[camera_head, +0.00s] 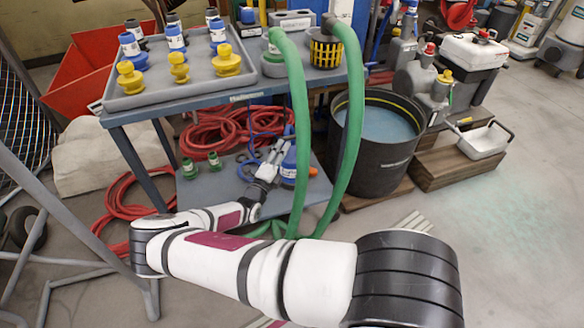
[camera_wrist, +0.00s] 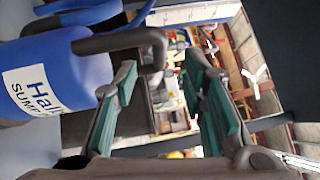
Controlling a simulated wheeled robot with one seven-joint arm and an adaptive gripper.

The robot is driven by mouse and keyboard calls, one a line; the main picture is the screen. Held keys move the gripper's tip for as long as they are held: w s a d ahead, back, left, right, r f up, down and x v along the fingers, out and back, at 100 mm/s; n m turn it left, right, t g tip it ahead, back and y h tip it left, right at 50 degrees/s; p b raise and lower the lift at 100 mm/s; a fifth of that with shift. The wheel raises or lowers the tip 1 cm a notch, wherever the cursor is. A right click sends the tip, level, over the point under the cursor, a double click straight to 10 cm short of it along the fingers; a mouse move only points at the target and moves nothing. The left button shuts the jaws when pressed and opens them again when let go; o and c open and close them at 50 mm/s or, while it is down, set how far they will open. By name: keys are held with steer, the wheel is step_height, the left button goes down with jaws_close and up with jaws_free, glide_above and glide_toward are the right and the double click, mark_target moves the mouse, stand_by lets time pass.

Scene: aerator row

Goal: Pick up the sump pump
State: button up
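The sump pump (camera_wrist: 40,80) is a blue body with a white label reading "SUM" and a grey bent handle or outlet (camera_wrist: 120,40). It fills the left of the wrist view. In the head view the sump pump (camera_head: 289,168) sits on the lower shelf of the bench, partly hidden by my arm and a green hose. My gripper (camera_wrist: 160,66) is open, with its two green-padded fingers apart. The end of the grey bent part shows in the gap between the fingertips; I cannot tell whether it touches them. In the head view my gripper (camera_head: 277,152) is small beside the pump.
Green hoses (camera_head: 350,100) hang from the bench (camera_head: 240,97) close to the pump. Coiled red hose (camera_head: 215,135) lies behind my arm. Two small green fittings (camera_head: 214,161) stand on the lower shelf (camera_head: 205,188). A black water tub (camera_head: 375,170) stands at right. Open floor (camera_head: 510,240) lies at lower right.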

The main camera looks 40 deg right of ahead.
mark_target(291, 138)
steer(key=shift+x, duration=1.2)
steer(key=b+x, duration=0.2)
steer(key=x, duration=0.2)
steer(key=shift+s+d+f+b, duration=0.1)
steer(key=shift+s+f+b, duration=0.15)
steer(key=shift+b, duration=0.1)
steer(key=shift+w+d+r, duration=0.25)
steer(key=shift+w+d, duration=0.1)
steer(key=shift+d, duration=0.1)
jaws_close()
steer(key=shift+r, duration=0.2)
